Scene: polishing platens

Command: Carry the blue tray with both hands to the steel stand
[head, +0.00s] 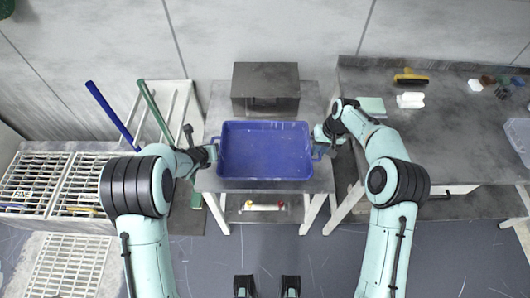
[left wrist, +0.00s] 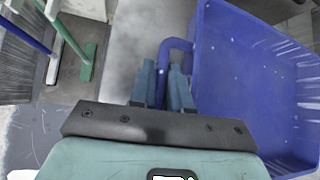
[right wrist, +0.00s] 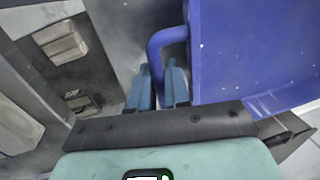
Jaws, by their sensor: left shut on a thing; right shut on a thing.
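The blue tray (head: 265,152) is an empty rectangular bin with a loop handle at each end. It is over the small steel stand (head: 207,182) in the head view; I cannot tell whether it rests on the top or is just above it. My left gripper (head: 213,152) is shut on the tray's left handle, which also shows between the fingers in the left wrist view (left wrist: 163,75). My right gripper (head: 322,143) is shut on the right handle, seen between the fingers in the right wrist view (right wrist: 158,78). The tray looks about level.
A dark metal box (head: 265,88) stands behind the tray on the same top. A grey workbench (head: 450,150) at right holds a brush (head: 410,77), a white block (head: 410,100) and small items. At left are slatted racks (head: 60,180) and long-handled tools (head: 112,115).

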